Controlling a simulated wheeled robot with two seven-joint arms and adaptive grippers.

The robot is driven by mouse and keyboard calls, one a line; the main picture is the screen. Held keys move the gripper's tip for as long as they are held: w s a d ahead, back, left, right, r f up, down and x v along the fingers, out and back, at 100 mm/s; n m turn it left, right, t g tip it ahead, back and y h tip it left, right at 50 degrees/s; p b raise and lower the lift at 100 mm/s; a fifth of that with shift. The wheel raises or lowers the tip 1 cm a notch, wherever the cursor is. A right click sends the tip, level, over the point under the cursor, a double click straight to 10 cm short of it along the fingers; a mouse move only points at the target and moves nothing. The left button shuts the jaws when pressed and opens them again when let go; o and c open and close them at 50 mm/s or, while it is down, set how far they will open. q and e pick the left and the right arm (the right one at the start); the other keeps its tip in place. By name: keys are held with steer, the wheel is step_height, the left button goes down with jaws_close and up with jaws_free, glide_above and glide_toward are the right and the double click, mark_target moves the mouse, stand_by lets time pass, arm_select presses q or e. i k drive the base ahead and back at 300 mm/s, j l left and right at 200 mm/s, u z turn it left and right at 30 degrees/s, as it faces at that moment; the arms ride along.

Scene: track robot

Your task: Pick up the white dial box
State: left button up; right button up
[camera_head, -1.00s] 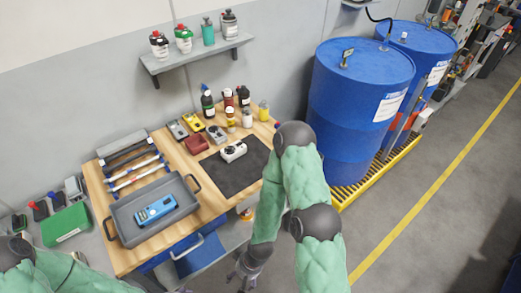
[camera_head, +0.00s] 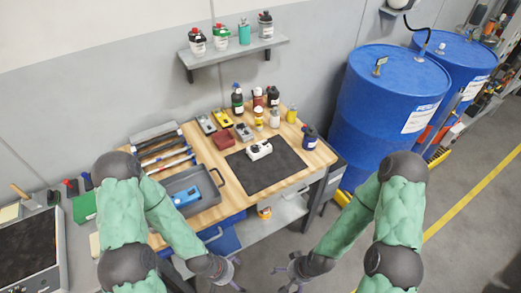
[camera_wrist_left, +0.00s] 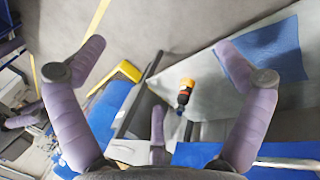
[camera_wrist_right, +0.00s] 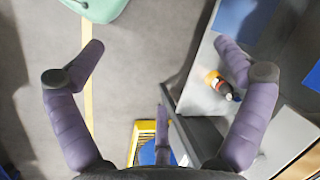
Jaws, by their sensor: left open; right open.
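The white dial box (camera_head: 259,150) lies on the black mat (camera_head: 285,158) on the wooden workbench, near the mat's back left edge. My left gripper (camera_head: 232,275) is open and empty, low in front of the bench and well apart from the box. My right gripper (camera_head: 288,272) is open and empty, also in front of the bench, to the right of the left one. Both grippers' spread fingers show in the left wrist view (camera_wrist_left: 165,75) and the right wrist view (camera_wrist_right: 160,65). The box is in neither wrist view.
A grey tray (camera_head: 213,207) with a blue meter (camera_head: 186,197) stands at left, partly behind my left arm. A dark red box (camera_head: 223,139), a grey device (camera_head: 244,132) and several bottles stand behind the mat. Blue drums (camera_head: 385,105) stand at right. Floor is clear in front.

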mark_target(262, 151)
steer(key=i+l+u, duration=0.1)
steer(key=u, duration=0.35)
steer(key=l+u, duration=0.2)
steer(key=u, duration=0.25)
steer(key=l+u, duration=0.2)
steer(key=u, duration=0.25)
steer(key=l+u, duration=0.25)
steer(key=u, duration=0.2)
steer(key=l+u, duration=0.15)
steer(key=u, duration=0.3)
